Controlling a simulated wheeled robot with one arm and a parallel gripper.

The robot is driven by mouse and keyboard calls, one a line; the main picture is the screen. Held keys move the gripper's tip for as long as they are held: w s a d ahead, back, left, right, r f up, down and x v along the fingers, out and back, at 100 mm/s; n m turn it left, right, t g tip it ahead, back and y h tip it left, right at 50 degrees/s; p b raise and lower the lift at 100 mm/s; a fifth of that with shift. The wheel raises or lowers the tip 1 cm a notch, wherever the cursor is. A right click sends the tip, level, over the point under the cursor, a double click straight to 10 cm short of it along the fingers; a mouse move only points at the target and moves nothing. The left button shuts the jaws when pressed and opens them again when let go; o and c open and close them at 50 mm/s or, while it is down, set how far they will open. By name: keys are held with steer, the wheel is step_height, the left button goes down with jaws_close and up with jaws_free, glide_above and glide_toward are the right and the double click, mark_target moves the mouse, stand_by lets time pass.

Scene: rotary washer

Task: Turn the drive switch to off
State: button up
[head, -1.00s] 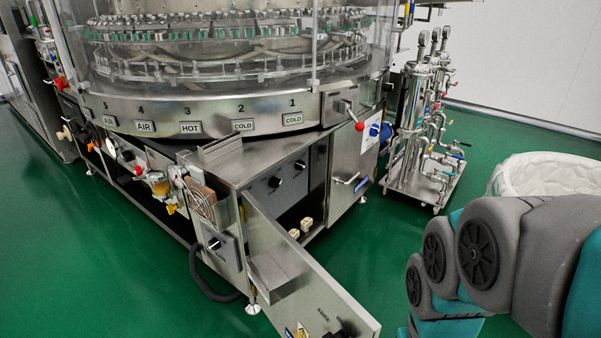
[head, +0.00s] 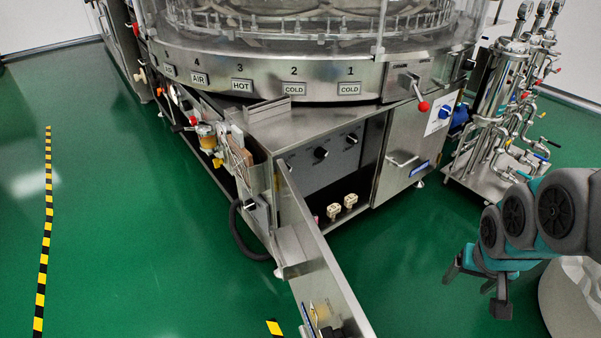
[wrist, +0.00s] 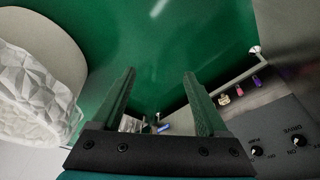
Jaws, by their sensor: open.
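The left knob (head: 321,153) appears to be the drive switch. In the wrist view the panel is upside down at the lower right, and the knob (wrist: 295,141) by the "DRIVE" label is beside the "PUMP" knob (wrist: 256,151). The exact setting of the drive knob is too small to read. My gripper (wrist: 159,75) is open and empty, apart from the panel. In the head view it hangs at the right (head: 478,292), to the right of the cabinet.
An open metal cabinet door (head: 318,262) juts toward the front, left of the knobs. A closed cabinet front with a handle (head: 402,161) is right of the opening.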

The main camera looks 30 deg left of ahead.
steer(key=w+a+f+n+t+y, duration=0.1)
steer(key=w+a+f+t+y, duration=0.15)
steer(key=w+a, duration=0.75)
steer(key=w+a+f+t+y, duration=0.15)
steer(key=w+a+y, duration=0.25)
steer(key=w+a, duration=0.6)
steer(key=w+a+f+y+p, duration=0.1)
steer(key=a+f+y, duration=0.2)
steer(key=a+y, duration=0.7)
steer(key=shift+a+n+g+y+p, duration=0.35)
steer(key=shift+a+n+g+p, duration=0.05)
steer(key=shift+a, duration=8.9)
jaws_close()
